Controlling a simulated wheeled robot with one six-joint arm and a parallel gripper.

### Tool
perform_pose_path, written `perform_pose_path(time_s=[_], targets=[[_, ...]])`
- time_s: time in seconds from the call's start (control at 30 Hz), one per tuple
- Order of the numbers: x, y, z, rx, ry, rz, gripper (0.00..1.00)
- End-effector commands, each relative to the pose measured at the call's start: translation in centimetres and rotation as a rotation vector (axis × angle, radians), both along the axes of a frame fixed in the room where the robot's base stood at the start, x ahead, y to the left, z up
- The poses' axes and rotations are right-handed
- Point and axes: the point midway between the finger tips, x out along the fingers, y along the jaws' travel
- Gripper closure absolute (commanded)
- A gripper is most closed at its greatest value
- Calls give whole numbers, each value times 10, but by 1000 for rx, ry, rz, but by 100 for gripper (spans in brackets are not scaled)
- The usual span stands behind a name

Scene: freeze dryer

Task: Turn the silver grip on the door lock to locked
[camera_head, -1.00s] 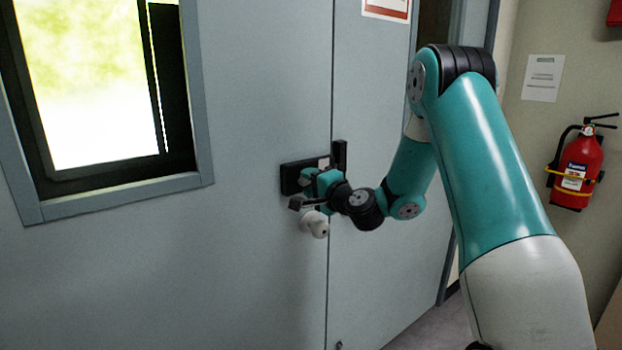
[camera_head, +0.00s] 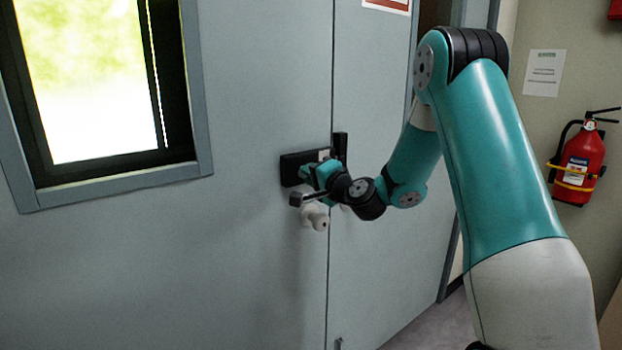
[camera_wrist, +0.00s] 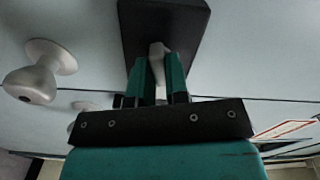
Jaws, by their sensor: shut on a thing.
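The door lock is a black box (camera_head: 290,168) on the grey door, just left of the seam between the door leaves. In the wrist view the black lock plate (camera_wrist: 187,22) is at the top centre. The silver grip (camera_wrist: 157,50) stands out from it, between the two teal fingers. My gripper (camera_wrist: 160,75) is shut on the grip. In the head view my gripper (camera_head: 312,175) is at the lock and hides most of the grip, so its exact turn angle is hard to tell.
A pale round door knob (camera_head: 316,216) sits just below the lock; it shows at left in the wrist view (camera_wrist: 35,80). A black catch (camera_head: 340,148) is right of the seam. A window (camera_head: 95,85) is at left. A fire extinguisher (camera_head: 582,165) hangs on the right wall.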

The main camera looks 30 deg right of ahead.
Motion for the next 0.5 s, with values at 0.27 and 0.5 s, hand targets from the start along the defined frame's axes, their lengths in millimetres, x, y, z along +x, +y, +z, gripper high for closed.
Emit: perform_pose_path(time_s=[0.27, 0.5], targets=[[0, 0, -1, 2, 2, -1, 60], [-2, 0, -1, 2, 2, -1, 60]])
